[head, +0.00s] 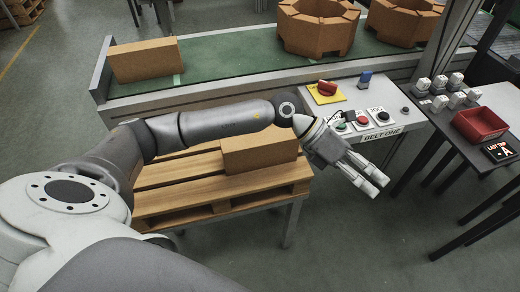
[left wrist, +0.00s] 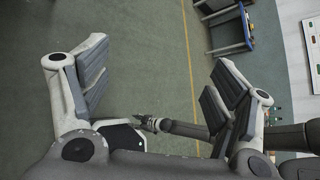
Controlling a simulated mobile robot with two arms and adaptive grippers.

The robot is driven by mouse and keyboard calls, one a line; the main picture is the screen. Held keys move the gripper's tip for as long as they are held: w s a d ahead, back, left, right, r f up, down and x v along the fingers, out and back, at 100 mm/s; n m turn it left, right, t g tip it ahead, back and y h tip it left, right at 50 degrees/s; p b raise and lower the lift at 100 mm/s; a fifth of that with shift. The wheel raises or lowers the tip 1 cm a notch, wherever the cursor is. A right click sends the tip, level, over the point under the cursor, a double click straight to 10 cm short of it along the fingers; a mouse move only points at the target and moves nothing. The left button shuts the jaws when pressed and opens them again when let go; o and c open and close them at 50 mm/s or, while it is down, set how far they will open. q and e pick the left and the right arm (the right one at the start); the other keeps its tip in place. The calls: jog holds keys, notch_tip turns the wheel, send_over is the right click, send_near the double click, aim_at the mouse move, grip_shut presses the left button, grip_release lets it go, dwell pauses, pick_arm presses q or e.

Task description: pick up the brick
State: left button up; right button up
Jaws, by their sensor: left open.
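A brown rectangular brick (head: 262,153) lies on a wooden pallet (head: 165,205); my left arm crosses in front and hides part of it. A second similar brick (head: 148,61) stands on the green conveyor belt (head: 215,60) at the back left. My left gripper (head: 377,187) is open and empty, to the right of the pallet brick and apart from it, over open floor. In the left wrist view its spread fingers (left wrist: 158,85) have only floor between them. A dark arm with a small gripper (left wrist: 147,123), apparently my right, shows there; its jaws are too small to read.
A control panel (head: 380,140) with buttons stands behind my left gripper. Two octagonal brown blocks (head: 318,27) sit on the belt. A dark table (head: 435,145) at the right holds a red bin (head: 480,124) and several small white items.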

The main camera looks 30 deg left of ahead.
pick_arm(q)
jog(key=w+a+f+m+y, duration=0.1)
jog(key=a+f+y, duration=0.15)
jog(key=a, duration=0.35)
jog(key=w+a+f+y, duration=0.2)
jog(key=a+y, duration=0.1)
jog(key=a, duration=0.2)
jog(key=g+y, duration=0.1)
jog(key=y, duration=0.6)
send_over(260, 139)
jog(key=shift+d+r+n, duration=0.1)
jog(key=shift+r+n, duration=0.15)
jog(key=shift+n, duration=0.15)
notch_tip(260, 139, down, 5)
jog(key=shift+r, duration=0.2)
jog(key=shift+w+a+f+p, duration=0.15)
jog(key=shift+f+p, duration=0.2)
jog(key=shift+f, duration=1.15)
jog(key=shift+w+a+f+p, duration=0.15)
jog(key=shift+f+p, duration=0.2)
jog(key=shift+f, duration=1.1)
grip_shut()
jog(key=shift+w+r, duration=0.1)
jog(key=shift+r, duration=0.05)
